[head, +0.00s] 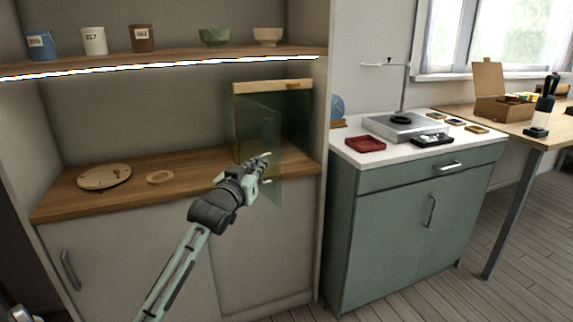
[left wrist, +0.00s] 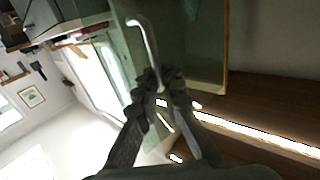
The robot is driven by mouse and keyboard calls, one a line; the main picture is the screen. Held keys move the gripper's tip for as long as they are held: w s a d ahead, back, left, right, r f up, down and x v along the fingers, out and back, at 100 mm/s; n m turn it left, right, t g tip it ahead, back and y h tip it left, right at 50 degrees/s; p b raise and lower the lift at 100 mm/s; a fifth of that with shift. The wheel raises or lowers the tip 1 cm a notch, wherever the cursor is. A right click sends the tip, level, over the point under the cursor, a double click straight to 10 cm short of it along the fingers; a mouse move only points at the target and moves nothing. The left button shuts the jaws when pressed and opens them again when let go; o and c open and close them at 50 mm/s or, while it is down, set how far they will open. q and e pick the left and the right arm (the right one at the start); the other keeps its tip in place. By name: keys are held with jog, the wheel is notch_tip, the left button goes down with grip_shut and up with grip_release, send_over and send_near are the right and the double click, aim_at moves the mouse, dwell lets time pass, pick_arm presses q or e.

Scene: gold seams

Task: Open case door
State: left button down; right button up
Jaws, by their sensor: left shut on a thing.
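The case (head: 272,86) stands at the right end of the wooden shelf in the head view, with a wood top edge and dark greenish glass. Its clear glass door (head: 275,195) stands swung out from the case, reaching past the shelf's front edge. My left gripper (head: 264,163) is at the door's outer part, shut on its handle. In the left wrist view the pale curved handle (left wrist: 143,38) runs down between the fingertips (left wrist: 157,82). The grip itself is partly hidden by the fingers. The inside of the case is too dark to make out. My right gripper is not in view.
A round wooden plate (head: 104,177) and a wooden ring (head: 159,177) lie on the shelf to the left. Cups and bowls line the upper shelf (head: 180,60). A green cabinet (head: 400,215) with a red tray (head: 365,144) on top stands right, beyond the upright panel.

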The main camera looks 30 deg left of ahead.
pick_arm(q)
jog(key=shift+s+a+r, duration=0.15)
jog(key=shift+s+a, duration=0.1)
jog(key=shift+a, duration=0.25)
jog(key=shift+s+a+r, duration=0.1)
jog(key=shift+s+a, duration=0.1)
jog(key=shift+a, duration=0.3)
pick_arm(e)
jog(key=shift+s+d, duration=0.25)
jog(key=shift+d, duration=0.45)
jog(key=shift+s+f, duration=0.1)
pick_arm(q)
jog(key=c, duration=1.9)
grip_release()
jog(key=shift+a, duration=0.1)
jog(key=shift+c, duration=0.2)
jog(key=shift+o, duration=1.3)
jog(key=shift+a+f, duration=0.1)
jog(key=shift+f, duration=0.15)
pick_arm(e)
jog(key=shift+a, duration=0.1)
pick_arm(q)
jog(key=shift+d, duration=0.25)
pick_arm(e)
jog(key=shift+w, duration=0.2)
pick_arm(q)
jog(key=v, duration=1.2)
jog(key=shift+a, duration=0.25)
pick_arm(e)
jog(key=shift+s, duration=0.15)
